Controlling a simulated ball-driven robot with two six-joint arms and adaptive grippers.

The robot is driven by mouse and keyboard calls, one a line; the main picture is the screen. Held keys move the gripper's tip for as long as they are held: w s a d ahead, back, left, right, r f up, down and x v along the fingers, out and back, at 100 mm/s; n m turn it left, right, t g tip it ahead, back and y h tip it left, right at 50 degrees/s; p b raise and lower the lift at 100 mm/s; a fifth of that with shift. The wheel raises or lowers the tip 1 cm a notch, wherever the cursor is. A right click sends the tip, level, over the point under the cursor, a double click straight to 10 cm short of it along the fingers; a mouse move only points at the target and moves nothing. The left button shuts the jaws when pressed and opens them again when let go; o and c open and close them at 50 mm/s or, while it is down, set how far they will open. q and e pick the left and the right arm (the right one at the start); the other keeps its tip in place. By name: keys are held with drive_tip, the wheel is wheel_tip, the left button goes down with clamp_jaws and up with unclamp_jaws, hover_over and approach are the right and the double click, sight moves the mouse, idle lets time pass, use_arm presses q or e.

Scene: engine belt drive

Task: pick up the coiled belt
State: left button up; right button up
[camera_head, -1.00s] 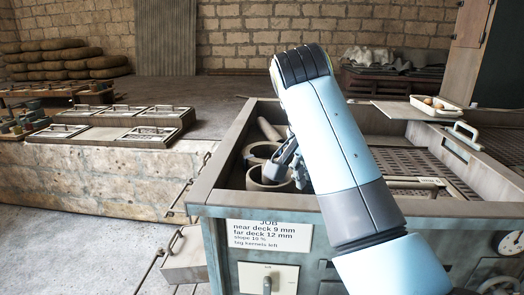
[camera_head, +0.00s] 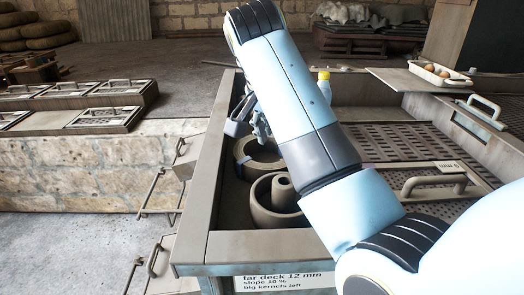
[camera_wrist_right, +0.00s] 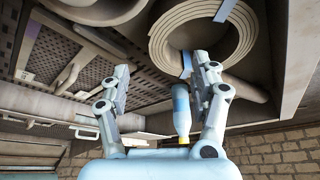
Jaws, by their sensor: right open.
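The coiled belt (camera_wrist_right: 205,22), a tan spiral of several layers, shows at the top of the right wrist view, with a blue strip across it. In the head view, the coiled belt (camera_head: 243,166) lies in the left compartment of the bench, partly hidden by my right arm. My right gripper (camera_wrist_right: 160,82) is open, its fingers spread and empty. The right finger's tip is close to the coil's edge in the picture; I cannot tell if they touch. In the head view, my right gripper (camera_head: 248,122) is above the coil's far side, partly hidden by the arm. My left gripper is not in view.
A bowl-like ring (camera_head: 262,214) with a smaller cylinder inside sits nearer in the same compartment. A blue bottle with a yellow cap (camera_head: 324,84) stands beyond the arm. The compartment's left wall (camera_head: 208,170) is close to the coil. Perforated decks (camera_head: 400,145) lie to the right.

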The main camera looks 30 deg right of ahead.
drive_tip(key=x, duration=0.2)
drive_tip(key=shift+d+f, duration=0.25)
drive_tip(key=shift+f, duration=0.05)
drive_tip(key=shift+d+f, duration=0.1)
drive_tip(key=shift+f, duration=0.25)
drive_tip(key=p+x, duration=0.2)
drive_tip(key=x, duration=0.2)
drive_tip(key=shift+d+f, duration=0.1)
drive_tip(key=shift+d, duration=0.2)
drive_tip(key=shift+w+d+f, duration=0.1)
drive_tip(key=shift+f, duration=0.35)
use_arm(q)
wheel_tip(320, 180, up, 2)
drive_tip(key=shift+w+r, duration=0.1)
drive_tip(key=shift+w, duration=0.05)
use_arm(e)
drive_tip(key=shift+c, duration=0.2)
drive_tip(key=shift+c, duration=1.2)
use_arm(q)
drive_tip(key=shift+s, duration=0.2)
use_arm(e)
drive_tip(key=shift+r, duration=0.1)
clamp_jaws()
